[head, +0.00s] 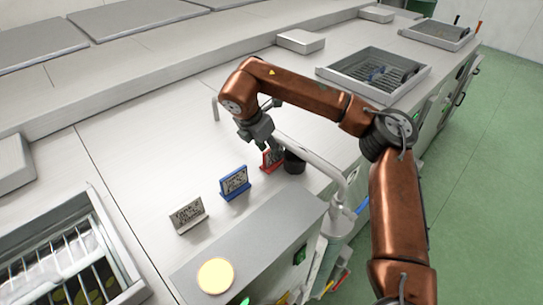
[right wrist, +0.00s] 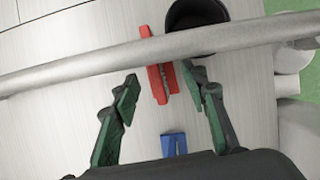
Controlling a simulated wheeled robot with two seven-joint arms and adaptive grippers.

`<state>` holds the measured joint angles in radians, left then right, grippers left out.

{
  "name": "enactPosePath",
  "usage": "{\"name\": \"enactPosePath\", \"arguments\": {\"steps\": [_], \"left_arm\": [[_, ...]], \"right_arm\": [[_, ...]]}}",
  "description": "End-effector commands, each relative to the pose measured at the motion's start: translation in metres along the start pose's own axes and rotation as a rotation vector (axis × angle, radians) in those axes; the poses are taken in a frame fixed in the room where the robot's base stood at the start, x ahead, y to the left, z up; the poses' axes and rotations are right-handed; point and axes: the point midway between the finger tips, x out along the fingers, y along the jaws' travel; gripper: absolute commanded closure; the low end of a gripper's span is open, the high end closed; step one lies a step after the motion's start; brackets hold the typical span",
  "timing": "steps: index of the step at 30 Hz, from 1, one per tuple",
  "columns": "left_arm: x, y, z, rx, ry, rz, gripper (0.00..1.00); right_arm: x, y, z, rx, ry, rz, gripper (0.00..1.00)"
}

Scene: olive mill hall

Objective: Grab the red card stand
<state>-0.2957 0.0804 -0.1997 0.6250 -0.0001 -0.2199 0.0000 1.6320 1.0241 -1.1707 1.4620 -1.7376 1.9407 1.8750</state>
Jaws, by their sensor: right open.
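The red card stand (head: 268,160) stands on the metal counter at the end of a row of card stands, partly hidden by my right gripper (head: 266,145) in the head view. In the right wrist view the red card stand (right wrist: 161,75) lies ahead, between the lines of the two fingers. A grey metal rail crosses in front of part of it. My right gripper (right wrist: 165,88) is open and empty. Its right finger is close to the stand's right side; I cannot tell if they touch. My left gripper is not in view.
A blue card stand (head: 234,182) and a grey card stand (head: 187,215) stand in the same row. A black cup (head: 294,162) is right beside the red stand. A bent metal rail (head: 318,163) passes close by. Sinks with racks lie at both ends.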

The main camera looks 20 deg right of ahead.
Motion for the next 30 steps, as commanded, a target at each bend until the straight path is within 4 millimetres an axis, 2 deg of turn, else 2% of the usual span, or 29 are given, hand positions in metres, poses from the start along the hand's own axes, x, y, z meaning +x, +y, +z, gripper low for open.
{"name": "enactPosePath", "arguments": {"steps": [8,12,21,30], "left_arm": [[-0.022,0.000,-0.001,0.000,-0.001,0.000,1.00],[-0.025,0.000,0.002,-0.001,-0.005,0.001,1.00],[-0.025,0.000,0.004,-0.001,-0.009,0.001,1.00],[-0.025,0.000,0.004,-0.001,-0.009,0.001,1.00]], "right_arm": [[0.033,0.003,0.006,-0.002,0.002,-0.003,0.59],[0.050,0.003,0.004,-0.002,0.003,0.000,0.59],[0.056,0.004,0.003,-0.003,0.003,0.002,0.60],[0.056,0.004,0.003,-0.003,0.004,0.002,0.81]]}}
